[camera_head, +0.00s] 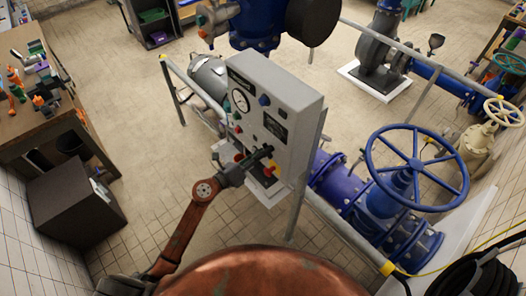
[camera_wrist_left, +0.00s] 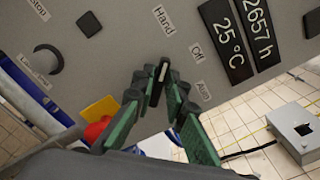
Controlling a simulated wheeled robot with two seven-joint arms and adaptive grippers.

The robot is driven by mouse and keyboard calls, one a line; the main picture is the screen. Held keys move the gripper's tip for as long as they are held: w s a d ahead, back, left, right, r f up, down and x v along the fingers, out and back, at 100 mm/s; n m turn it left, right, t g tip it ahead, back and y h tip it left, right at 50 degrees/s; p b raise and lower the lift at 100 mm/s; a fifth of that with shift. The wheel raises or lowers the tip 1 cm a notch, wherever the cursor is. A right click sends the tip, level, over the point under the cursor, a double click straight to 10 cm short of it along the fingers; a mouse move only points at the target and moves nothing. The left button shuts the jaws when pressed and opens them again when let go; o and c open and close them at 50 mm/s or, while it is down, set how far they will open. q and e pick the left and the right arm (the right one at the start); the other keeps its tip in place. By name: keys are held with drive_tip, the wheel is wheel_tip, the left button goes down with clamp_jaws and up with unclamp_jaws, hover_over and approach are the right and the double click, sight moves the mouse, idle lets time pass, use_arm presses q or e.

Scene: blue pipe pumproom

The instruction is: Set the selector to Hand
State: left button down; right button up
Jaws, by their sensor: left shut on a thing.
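The grey control box (camera_head: 292,88) stands mid-view in the head view, with a gauge and several buttons on its face. My left arm reaches in from the left, and its gripper (camera_head: 262,158) is at the lower part of that face. In the left wrist view, my left gripper's green-padded fingers (camera_wrist_left: 160,100) are shut on the black selector knob (camera_wrist_left: 155,92). The knob's white mark (camera_wrist_left: 163,71) points up, roughly at the "Hand" label (camera_wrist_left: 164,19). The "Off" label (camera_wrist_left: 196,53) and "Auto" label (camera_wrist_left: 203,91) lie to its right. The fingers hide part of the knob.
A red button (camera_wrist_left: 96,130) on a yellow plate (camera_wrist_left: 101,108) and a black knob (camera_wrist_left: 45,60) are near my fingers. A large blue handwheel (camera_head: 416,165) and blue pipes stand right of the box.

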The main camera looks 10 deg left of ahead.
use_arm(q)
drive_tip(key=shift+a, duration=0.1)
drive_tip(key=c, duration=2)
unclamp_jaws()
drive_tip(key=shift+c, duration=0.2)
drive_tip(key=v, duration=1.2)
drive_tip(key=shift+w, duration=0.1)
